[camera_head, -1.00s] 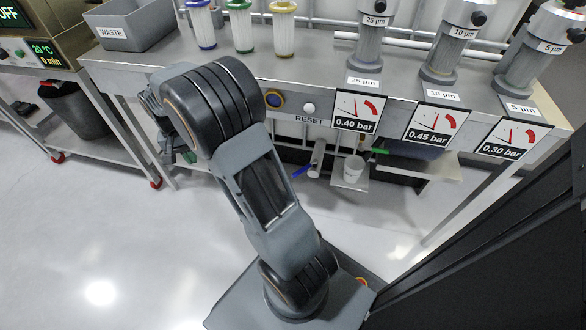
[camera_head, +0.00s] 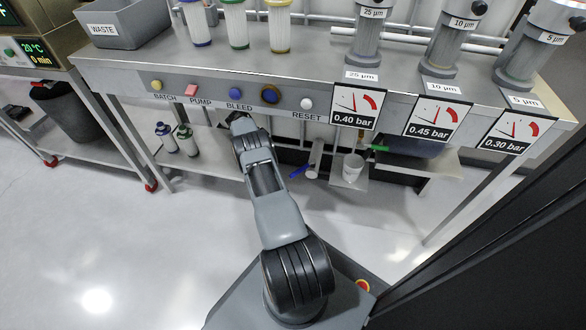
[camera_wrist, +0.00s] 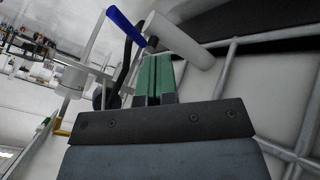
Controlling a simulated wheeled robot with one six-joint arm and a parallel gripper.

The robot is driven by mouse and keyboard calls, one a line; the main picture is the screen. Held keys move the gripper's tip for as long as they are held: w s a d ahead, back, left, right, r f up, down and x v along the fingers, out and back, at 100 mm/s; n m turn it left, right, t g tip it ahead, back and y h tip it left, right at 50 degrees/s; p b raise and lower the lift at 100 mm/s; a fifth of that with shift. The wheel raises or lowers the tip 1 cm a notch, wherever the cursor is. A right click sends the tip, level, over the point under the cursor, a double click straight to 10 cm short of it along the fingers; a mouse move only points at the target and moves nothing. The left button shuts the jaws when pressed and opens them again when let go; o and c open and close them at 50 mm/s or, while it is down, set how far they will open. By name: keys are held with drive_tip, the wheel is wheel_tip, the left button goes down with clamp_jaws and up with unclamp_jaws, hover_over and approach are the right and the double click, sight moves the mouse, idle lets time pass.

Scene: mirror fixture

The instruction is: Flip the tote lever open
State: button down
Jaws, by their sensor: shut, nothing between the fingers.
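A blue lever (camera_head: 300,172) sits beside a pale outlet pipe (camera_head: 317,156) under the bench. In the wrist view the blue lever (camera_wrist: 126,26) slants across the top, beside the thick white pipe (camera_wrist: 182,42). A white tote wall in a pipe cage (camera_wrist: 285,90) stands behind at right. My gripper (camera_wrist: 155,60) shows two green fingers pressed together, empty. In the picture their tips lie just below the lever's lower end and the pipe; I cannot tell whether they touch. In the head view my gripper's fingers are hidden at the bench's front edge.
The bench front (camera_head: 215,92) with its buttons overhangs this space. A white cup (camera_head: 352,167) stands on a small shelf right of the lever, near a green handle (camera_head: 378,148). Two bottles (camera_head: 177,140) stand on the lower shelf at left. The floor in front is clear.

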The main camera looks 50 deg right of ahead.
sight(302, 169)
drive_tip(key=s+d+f+b, duration=0.2)
drive_tip(key=s+f+b, duration=0.1)
drive_tip(key=s+f, duration=0.4)
drive_tip(key=shift+s+d, duration=0.4)
drive_tip(key=shift+s, duration=1.05)
